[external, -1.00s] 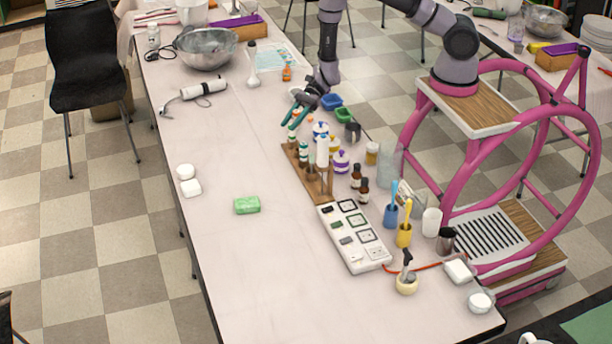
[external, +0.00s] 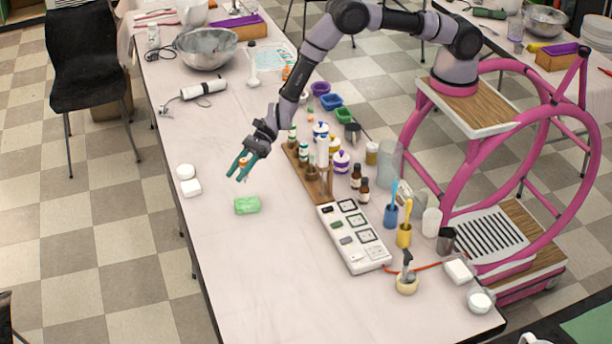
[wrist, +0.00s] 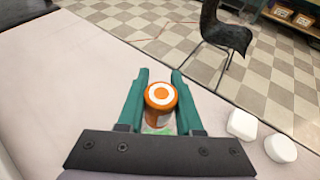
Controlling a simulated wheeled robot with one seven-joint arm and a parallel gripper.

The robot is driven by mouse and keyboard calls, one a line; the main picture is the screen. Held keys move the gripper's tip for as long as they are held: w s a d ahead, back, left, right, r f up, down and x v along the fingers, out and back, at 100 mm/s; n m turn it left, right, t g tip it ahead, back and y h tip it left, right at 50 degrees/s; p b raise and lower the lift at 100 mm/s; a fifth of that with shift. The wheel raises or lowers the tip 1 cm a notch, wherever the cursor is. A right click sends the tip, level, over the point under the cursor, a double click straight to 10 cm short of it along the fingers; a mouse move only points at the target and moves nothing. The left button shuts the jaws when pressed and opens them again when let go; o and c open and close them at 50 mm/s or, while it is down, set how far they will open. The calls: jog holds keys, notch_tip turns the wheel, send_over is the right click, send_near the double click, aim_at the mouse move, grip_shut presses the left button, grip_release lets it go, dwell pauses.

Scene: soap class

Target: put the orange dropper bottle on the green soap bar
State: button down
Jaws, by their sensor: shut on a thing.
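The green soap bar (external: 247,205) lies flat on the table in the external view. My gripper (external: 238,171) is above the table, a little above and behind the soap bar in that view. A bit of green shows below the bottle there, and most of the soap is hidden. In the external view only a small orange spot of the bottle shows between the fingers.
Two white soap pieces (external: 190,188) lie near the table's left edge and also show in the wrist view (wrist: 242,124). The table around the green soap is clear.

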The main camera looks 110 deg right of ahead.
notch_tip(320, 180, down, 8)
jog(key=shift+r, duration=0.25)
jog(key=shift+f, duration=0.15)
jog(key=c, duration=0.6)
grip_release()
